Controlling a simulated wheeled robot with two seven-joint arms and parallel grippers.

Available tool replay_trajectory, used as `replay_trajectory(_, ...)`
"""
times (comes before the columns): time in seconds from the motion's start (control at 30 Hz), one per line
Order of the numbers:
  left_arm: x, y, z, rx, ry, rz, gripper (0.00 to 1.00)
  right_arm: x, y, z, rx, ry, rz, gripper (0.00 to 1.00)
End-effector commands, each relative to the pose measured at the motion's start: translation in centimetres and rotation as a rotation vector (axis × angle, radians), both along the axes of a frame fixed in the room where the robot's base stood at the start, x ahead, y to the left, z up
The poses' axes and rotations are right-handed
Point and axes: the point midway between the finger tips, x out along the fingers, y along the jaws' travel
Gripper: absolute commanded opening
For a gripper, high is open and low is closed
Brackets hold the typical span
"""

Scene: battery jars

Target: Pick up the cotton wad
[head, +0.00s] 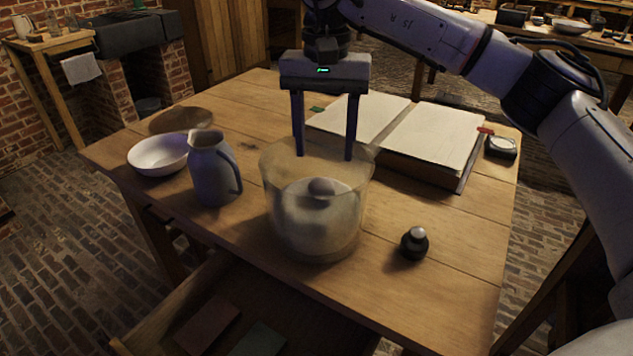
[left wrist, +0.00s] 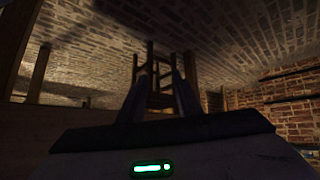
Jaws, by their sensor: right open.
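I cannot tell for sure which thing is the cotton wad. A small pale ball (head: 418,232) sits on top of a small black bottle at the table's right front. A greyish rounded lump (head: 321,187) shows on a pale inner vessel (head: 318,218) inside a large clear jar (head: 352,205). My right gripper (head: 324,156) points down over the jar, its two fingers wide apart and empty, tips near the rim's height. Whether the tips are inside or behind the rim is unclear. My left gripper (left wrist: 162,78) shows only in the left wrist view, fingers apart, nothing between them.
A grey jug (head: 211,172) and a white bowl (head: 158,155) stand left of the jar on the wooden table (head: 400,290). An open book (head: 430,135) lies behind at right, beside a small instrument (head: 501,147). An open drawer (head: 175,325) juts out in front.

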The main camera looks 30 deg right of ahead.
Motion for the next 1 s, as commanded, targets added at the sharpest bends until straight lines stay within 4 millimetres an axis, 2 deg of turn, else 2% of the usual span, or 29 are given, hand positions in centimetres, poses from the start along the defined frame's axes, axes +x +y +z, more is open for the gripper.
replay_trajectory(0.03, -0.6, 0.0, -0.6, 0.0, 0.012, -0.001, 0.31, -0.1, -0.1, -1.1, -0.002, 0.003, -0.001, 0.55)
replay_trajectory(0.13, -1.0, 0.0, -1.1, 0.001, 0.024, -0.002, 0.31, 0.0, 0.0, -2.4, 0.0, 0.001, 0.0, 0.55)
replay_trajectory(0.33, -0.8, 0.0, -1.2, 0.001, 0.02, -0.002, 0.31, 0.0, 0.1, -3.9, 0.0, 0.001, 0.001, 0.55)
replay_trajectory(0.6, -0.3, -0.1, -0.9, -0.009, 0.001, 0.002, 0.31, -0.1, 0.3, -7.7, 0.0, 0.002, -0.001, 0.55)
replay_trajectory(0.83, -0.3, -0.1, -0.8, -0.01, 0.001, 0.003, 0.31, -0.1, 0.3, -7.9, 0.001, -0.001, -0.001, 0.55)
replay_trajectory(1.0, -0.3, -0.1, -0.9, -0.01, 0.001, 0.003, 0.31, -0.1, 0.4, -7.9, 0.001, -0.001, -0.001, 0.28)
